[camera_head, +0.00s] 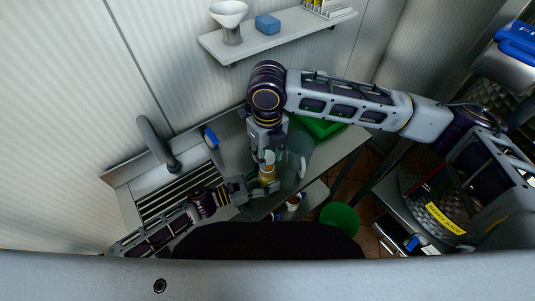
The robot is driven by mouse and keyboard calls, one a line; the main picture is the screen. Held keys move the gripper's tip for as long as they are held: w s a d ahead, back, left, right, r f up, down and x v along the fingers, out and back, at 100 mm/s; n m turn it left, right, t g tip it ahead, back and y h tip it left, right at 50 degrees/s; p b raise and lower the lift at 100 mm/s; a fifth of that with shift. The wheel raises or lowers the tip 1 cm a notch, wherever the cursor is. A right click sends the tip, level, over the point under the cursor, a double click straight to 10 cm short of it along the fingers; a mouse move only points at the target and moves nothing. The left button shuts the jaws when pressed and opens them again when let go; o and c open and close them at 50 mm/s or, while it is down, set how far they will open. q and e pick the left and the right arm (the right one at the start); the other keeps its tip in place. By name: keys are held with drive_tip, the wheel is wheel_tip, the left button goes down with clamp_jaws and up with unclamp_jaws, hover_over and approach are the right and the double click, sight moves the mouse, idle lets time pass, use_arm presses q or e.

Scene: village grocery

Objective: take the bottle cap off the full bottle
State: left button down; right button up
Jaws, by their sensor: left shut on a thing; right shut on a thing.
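A small bottle (267,173) with orange-yellow contents stands at the front part of the metal counter, between my two grippers. My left gripper (264,187) comes in low from the left and is shut on the bottle's lower part. My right gripper (266,160) reaches down from above and is shut at the bottle's top. The bottle cap is hidden by the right gripper's fingers, so I cannot tell whether it is still seated on the neck.
A grey translucent vessel (300,146) stands close right of the bottle. A green crate (320,128) is behind it. A sink with a grey faucet (158,146) and a blue item (211,138) lie left. A wall shelf (270,42) hangs above. A green bucket (340,218) is below right.

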drive_tip(key=shift+r, duration=1.45)
use_arm(q)
drive_tip(key=c, duration=0.5)
unclamp_jaws()
drive_tip(key=shift+c, duration=0.2)
drive_tip(key=shift+a, duration=0.1)
drive_tip(key=v, duration=1.2)
